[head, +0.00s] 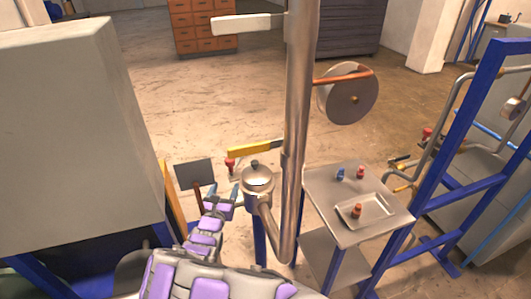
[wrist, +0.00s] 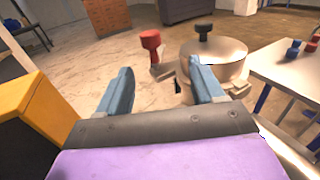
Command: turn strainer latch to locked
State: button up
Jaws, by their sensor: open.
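The strainer (head: 257,178) is a round metal pot with a black knob on its lid, joined to the vertical steel pipe. It also shows in the wrist view (wrist: 218,62), behind my right finger. A red-handled latch (head: 230,164) stands upright on its left side. In the wrist view the red latch handle (wrist: 151,40) appears between my fingers and beyond their tips. My gripper (head: 222,190) is open and empty, its blue fingers (wrist: 160,72) apart, just left of the strainer. Contact between the right finger and the strainer cannot be told.
A small metal table (head: 325,188) with a tray (head: 378,218) and small fittings stands at right. A large grey cabinet (head: 60,130) is at left. Open floor lies behind.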

jog(key=b, duration=0.1)
send_near(226, 163)
jog(key=w, duration=0.2)
jog(key=w+d, duration=0.1)
jog(key=w, duration=0.1)
jog(key=w+d+b, duration=0.1)
jog(key=w, duration=0.1)
jog(key=w+d, duration=0.2)
jog(key=shift+d, duration=0.15)
jog(key=w, duration=0.1)
jog(key=w+a, duration=0.1)
jog(key=w, duration=0.1)
jog(key=w+b, duration=0.1)
jog(key=shift+w+a+f, duration=0.2)
jog(key=shift+w+a, duration=0.05)
jog(key=shift+a, duration=0.15)
jog(key=shift+w+a+r, duration=0.1)
jog(key=shift+a, duration=0.1)
jog(key=shift+w+d, duration=0.25)
jog(key=shift+d, duration=0.35)
jog(key=shift+d+r, duration=0.1)
jog(key=shift+d, duration=0.35)
jog(key=shift+a, duration=0.45)
jog(key=c, duration=0.4)
grip_shut()
